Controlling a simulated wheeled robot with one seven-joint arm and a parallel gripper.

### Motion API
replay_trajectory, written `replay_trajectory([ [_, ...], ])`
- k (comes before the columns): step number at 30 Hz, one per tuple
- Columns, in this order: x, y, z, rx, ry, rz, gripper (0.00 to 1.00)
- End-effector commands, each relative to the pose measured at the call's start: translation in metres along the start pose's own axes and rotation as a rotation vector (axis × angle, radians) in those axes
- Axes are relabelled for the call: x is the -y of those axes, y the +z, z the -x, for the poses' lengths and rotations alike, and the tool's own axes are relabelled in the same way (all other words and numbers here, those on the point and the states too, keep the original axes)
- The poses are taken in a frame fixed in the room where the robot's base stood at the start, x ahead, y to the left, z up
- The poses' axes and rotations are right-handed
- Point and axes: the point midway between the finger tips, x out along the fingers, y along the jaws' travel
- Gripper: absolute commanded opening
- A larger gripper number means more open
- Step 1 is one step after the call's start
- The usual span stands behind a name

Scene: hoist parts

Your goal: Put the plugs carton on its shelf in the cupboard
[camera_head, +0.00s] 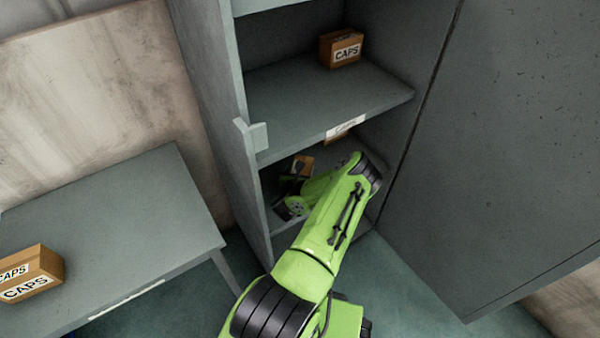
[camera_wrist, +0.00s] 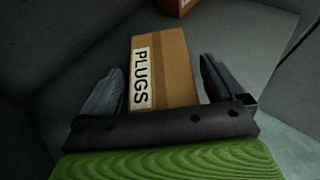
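The plugs carton (camera_wrist: 165,70) is a brown box with a white PLUGS label, seen in the wrist view between the two fingers of my gripper (camera_wrist: 162,80). The gripper is open, with a gap visible on each side of the carton. In the head view my gripper (camera_head: 292,188) is inside the cupboard's lower compartment, partly hidden by my arm. A brown carton (camera_head: 304,162) shows beside it there; its label is not readable. The cupboard (camera_head: 215,75) stands open, with an upper shelf (camera_head: 300,105) above my gripper.
A caps carton (camera_head: 341,48) stands at the back of the upper shelf. Another caps carton (camera_head: 30,275) is on the grey table (camera_head: 120,220) at left. Part of another brown box (camera_wrist: 186,5) shows at the wrist view's top edge. The open cupboard door (camera_head: 490,150) is at right.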

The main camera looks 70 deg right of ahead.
Motion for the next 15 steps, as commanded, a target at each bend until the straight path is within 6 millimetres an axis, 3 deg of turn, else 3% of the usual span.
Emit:
replay_trajectory([
  [8,0.000,0.004,0.001,0.001,0.000,0.000,1.00],
  [11,-0.001,0.004,0.016,-0.001,0.004,0.001,1.00],
  [15,-0.001,0.005,0.053,-0.003,0.005,0.004,1.00],
])
